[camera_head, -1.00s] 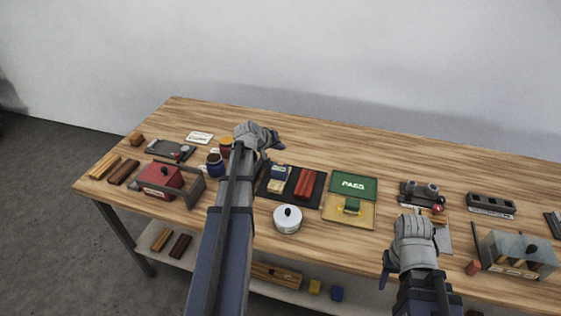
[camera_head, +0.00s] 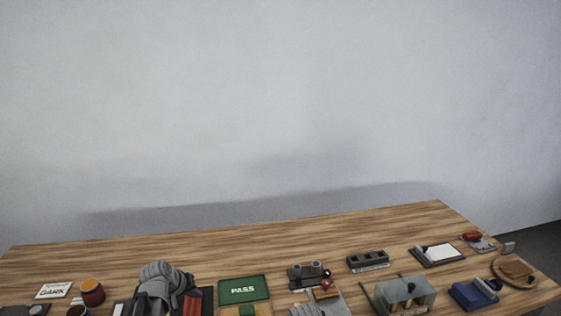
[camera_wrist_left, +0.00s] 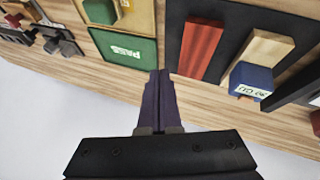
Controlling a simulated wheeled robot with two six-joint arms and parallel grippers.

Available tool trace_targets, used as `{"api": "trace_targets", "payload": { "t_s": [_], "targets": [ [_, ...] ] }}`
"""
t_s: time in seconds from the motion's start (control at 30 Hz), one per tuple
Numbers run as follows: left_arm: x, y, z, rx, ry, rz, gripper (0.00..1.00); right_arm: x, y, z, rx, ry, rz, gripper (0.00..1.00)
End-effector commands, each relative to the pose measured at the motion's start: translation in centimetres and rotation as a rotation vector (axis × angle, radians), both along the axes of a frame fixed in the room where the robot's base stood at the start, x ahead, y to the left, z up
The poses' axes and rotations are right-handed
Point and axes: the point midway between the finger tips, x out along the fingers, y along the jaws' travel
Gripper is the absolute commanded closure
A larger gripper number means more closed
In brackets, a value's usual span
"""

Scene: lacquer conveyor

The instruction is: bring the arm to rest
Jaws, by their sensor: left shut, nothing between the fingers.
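My left gripper (camera_head: 160,288) is low in the head view, over the black mat that holds the red block. In the left wrist view its two dark fingers (camera_wrist_left: 160,78) are together with nothing between them. They point at the strip of table between the green PASS panel (camera_wrist_left: 126,46) and the black mat (camera_wrist_left: 228,18). The grey top of my right gripper (camera_head: 320,310) shows at the bottom edge of the head view. Its fingers are hidden.
On the wooden table (camera_head: 200,245) stand a red jar (camera_head: 92,292), a DARK card (camera_head: 54,290), a grey glassy box (camera_head: 404,294), a clipboard (camera_head: 438,255) and a blue tray (camera_head: 474,294). The table's back strip is clear, with a wall behind.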

Motion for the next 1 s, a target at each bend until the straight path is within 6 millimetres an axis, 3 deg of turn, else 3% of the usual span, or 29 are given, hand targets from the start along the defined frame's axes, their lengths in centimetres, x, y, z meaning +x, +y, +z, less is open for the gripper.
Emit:
{"api": "trace_targets", "payload": {
  "t_s": [0.03,0.2,0.3,0.4,0.5,0.63,1.0],
  "targets": [
    [-2.0,-4.1,-0.7,0.029,0.051,-0.084,1.00,0.0,0.0,0.0,0.000,0.000,0.000,0.50],
    [-8.6,-13.3,-2.5,0.149,0.225,-0.319,1.00,0.0,0.0,0.0,0.000,0.000,0.000,0.50],
    [-12.8,-17.1,-3.2,0.232,0.316,-0.440,1.00,0.0,0.0,0.0,0.000,0.000,0.000,0.50],
    [-16.6,-19.5,-3.5,0.314,0.393,-0.537,1.00,0.0,0.0,0.0,0.000,0.000,0.000,0.50],
    [-19.6,-21.0,-3.6,0.383,0.451,-0.609,1.00,0.0,0.0,0.0,0.000,0.000,0.000,0.50],
    [-22.0,-21.9,-3.5,0.445,0.496,-0.662,1.00,0.0,0.0,0.0,0.000,0.000,0.000,0.50],
    [-23.0,-22.2,-3.4,0.475,0.519,-0.684,1.00,0.0,0.0,0.0,0.000,0.000,0.000,0.50]
  ]
}}
